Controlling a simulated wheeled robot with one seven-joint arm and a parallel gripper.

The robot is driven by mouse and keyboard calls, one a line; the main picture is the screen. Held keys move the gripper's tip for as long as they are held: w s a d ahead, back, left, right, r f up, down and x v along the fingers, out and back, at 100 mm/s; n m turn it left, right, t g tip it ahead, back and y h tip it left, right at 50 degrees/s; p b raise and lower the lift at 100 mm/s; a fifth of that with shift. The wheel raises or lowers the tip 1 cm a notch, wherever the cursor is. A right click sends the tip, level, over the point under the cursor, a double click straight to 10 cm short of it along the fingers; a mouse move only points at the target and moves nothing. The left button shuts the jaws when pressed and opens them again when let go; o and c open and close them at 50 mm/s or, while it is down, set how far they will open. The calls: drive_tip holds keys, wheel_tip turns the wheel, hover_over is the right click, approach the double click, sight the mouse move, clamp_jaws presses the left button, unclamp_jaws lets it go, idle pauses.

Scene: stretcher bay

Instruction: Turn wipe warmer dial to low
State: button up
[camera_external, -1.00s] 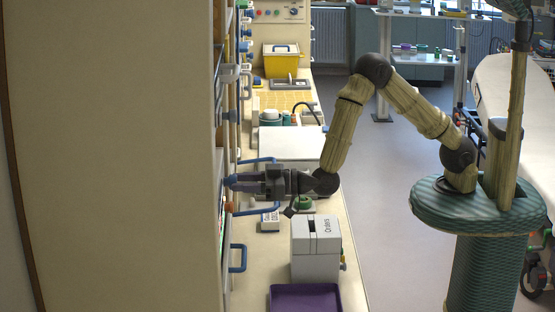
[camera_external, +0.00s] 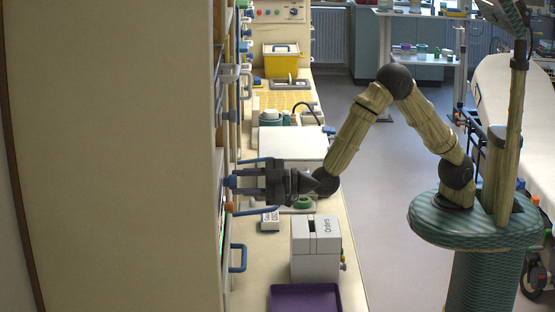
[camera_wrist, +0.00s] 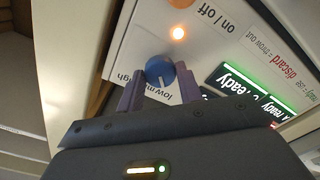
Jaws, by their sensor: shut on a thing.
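The wipe warmer's blue dial (camera_wrist: 160,71) sits on its white front panel (camera_wrist: 135,45) in the wrist view. A pale pointer line on the dial points toward the lower edge of the picture. My gripper (camera_wrist: 159,82) is shut on the dial, with one purple finger on each side of it. The words beside the dial are partly hidden by the fingers; "low" can be read. In the external view my gripper (camera_external: 233,182) reaches left to the cabinet front, and the dial shows only as a bit of blue at its tips.
An orange light (camera_wrist: 178,33) glows near "on / off", and green-lit signs (camera_wrist: 240,82) sit to the right. Blue handles (camera_external: 238,258) stick out near my gripper. The counter below holds a grey "Orders" box (camera_external: 315,265) and a purple tray (camera_external: 305,298).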

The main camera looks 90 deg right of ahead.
idle(0.3)
drive_tip(key=o, duration=1)
drive_tip(key=s+b, duration=0.6)
drive_tip(key=s, duration=1.1)
drive_tip(key=shift+s, duration=0.2)
